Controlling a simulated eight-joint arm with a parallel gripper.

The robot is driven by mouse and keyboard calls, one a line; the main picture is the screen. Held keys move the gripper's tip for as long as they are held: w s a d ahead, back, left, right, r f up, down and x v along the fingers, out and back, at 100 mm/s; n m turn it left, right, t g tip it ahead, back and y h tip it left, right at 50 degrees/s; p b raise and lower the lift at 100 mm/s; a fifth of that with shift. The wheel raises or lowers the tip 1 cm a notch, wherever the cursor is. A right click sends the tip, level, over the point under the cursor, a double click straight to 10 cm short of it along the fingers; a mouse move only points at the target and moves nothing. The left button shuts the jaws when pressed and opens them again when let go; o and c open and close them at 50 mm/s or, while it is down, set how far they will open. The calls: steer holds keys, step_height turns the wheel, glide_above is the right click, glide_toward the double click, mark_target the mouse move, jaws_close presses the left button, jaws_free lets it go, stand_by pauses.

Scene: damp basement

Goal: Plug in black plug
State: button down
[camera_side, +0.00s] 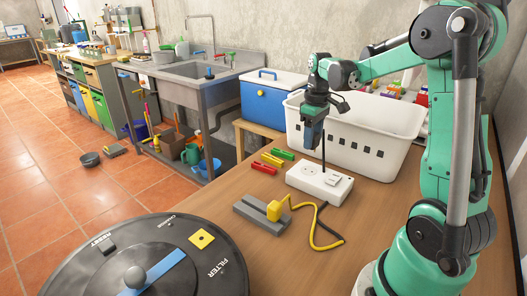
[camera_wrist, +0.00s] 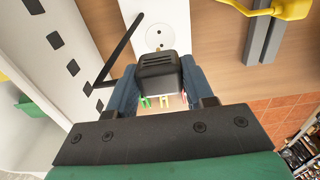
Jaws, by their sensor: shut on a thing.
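My gripper (camera_side: 312,138) points down above the white power strip (camera_side: 307,181), with a gap between them. In the wrist view its blue fingers (camera_wrist: 158,88) are shut on the black plug (camera_wrist: 158,78). The plug's prongs show faintly at its far edge, short of the round socket (camera_wrist: 159,37) with two holes. In the side view the plug is mostly hidden by the fingers. The strip's bare round socket (camera_side: 311,169) faces up, beside a raised white part at its right end. A thin black upright line stands at the strip's back edge.
Red, yellow and green clips (camera_side: 272,160) lie behind left. A white basket (camera_side: 375,145) stands close behind the strip. A round black robot vacuum (camera_side: 205,270) is front left.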

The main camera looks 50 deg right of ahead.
mark_target(309, 171)
steer(key=shift+f, duration=2.85)
steer(key=shift+f, duration=0.65)
steer(key=shift+c, duration=1.3)
jaws_free()
steer(key=shift+r, duration=2.85)
